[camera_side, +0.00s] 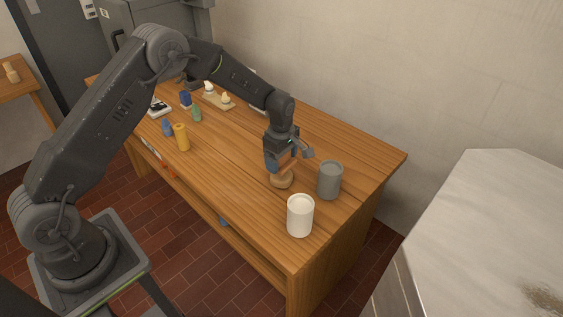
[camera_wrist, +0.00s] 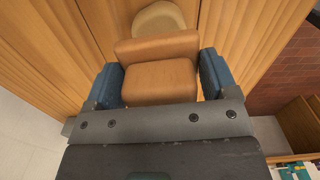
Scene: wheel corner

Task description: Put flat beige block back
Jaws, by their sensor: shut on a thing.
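My gripper (camera_side: 284,160) is shut on an orange-brown block (camera_side: 289,163). In the wrist view the block (camera_wrist: 158,80) sits between the two blue fingers, with a raised edge along its far side. A rounded beige piece (camera_side: 280,181) is on the table directly below the held block, and it also shows in the wrist view (camera_wrist: 158,18), partly hidden behind the block. I cannot tell whether the two touch. A flat beige piece (camera_side: 214,102) lies farther back on the table with small pale things on it.
A grey canister (camera_side: 330,180) stands close right of my gripper, and a white canister (camera_side: 300,216) stands nearer the front edge. A yellow cylinder (camera_side: 181,137), a green piece (camera_side: 196,113) and blue pieces (camera_side: 167,127) stand to the left. The wooden tabletop (camera_side: 232,150) left of my gripper is clear.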

